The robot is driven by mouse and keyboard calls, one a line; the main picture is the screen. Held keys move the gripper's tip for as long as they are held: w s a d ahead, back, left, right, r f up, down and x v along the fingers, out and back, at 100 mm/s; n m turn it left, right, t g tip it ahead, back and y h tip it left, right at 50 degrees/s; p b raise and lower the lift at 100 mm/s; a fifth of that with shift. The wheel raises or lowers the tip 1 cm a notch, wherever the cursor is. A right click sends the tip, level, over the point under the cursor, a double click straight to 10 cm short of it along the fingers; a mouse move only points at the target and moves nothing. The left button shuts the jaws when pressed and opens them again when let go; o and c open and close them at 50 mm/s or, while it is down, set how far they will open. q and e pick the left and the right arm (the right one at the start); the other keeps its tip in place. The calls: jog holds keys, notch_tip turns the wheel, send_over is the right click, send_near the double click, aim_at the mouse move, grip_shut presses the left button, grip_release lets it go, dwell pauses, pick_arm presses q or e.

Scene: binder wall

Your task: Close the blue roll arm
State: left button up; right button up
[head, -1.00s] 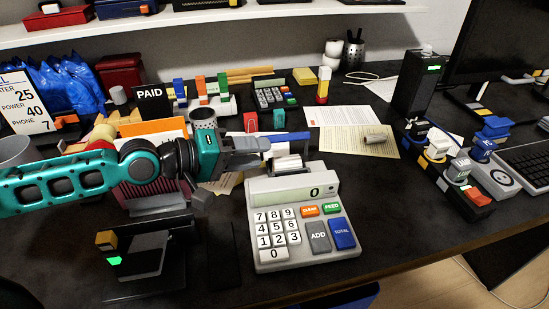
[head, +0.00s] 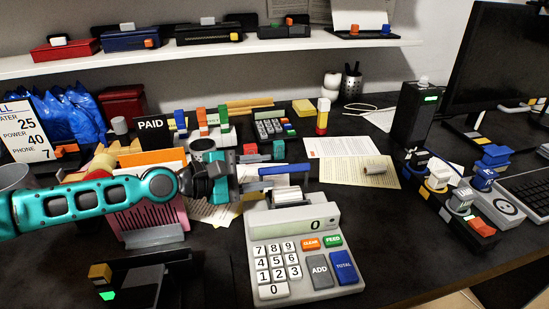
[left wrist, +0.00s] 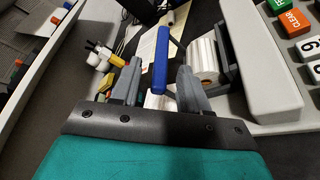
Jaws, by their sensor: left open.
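The blue roll arm (head: 287,169) is a blue bar raised on grey side links behind the paper roll (head: 288,195) of the adding machine (head: 305,250). In the left wrist view the blue bar (left wrist: 160,66) lies between my open fingers, with the white roll (left wrist: 205,58) to its right. My left gripper (head: 262,172) is open, at the left end of the bar in the head view. The fingers also show in the left wrist view (left wrist: 158,86). I cannot tell whether a finger touches the bar. My right gripper is not in view.
Papers (head: 343,147) lie behind and to the right. The desk right of the adding machine is clear.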

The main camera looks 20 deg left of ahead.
aim_at(274, 171)
pick_arm(q)
jog(key=shift+p+x, duration=0.6)
jog(key=shift+x, duration=1.25)
jog(key=shift+s, duration=0.1)
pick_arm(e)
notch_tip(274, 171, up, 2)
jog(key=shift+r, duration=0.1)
pick_arm(q)
grip_shut()
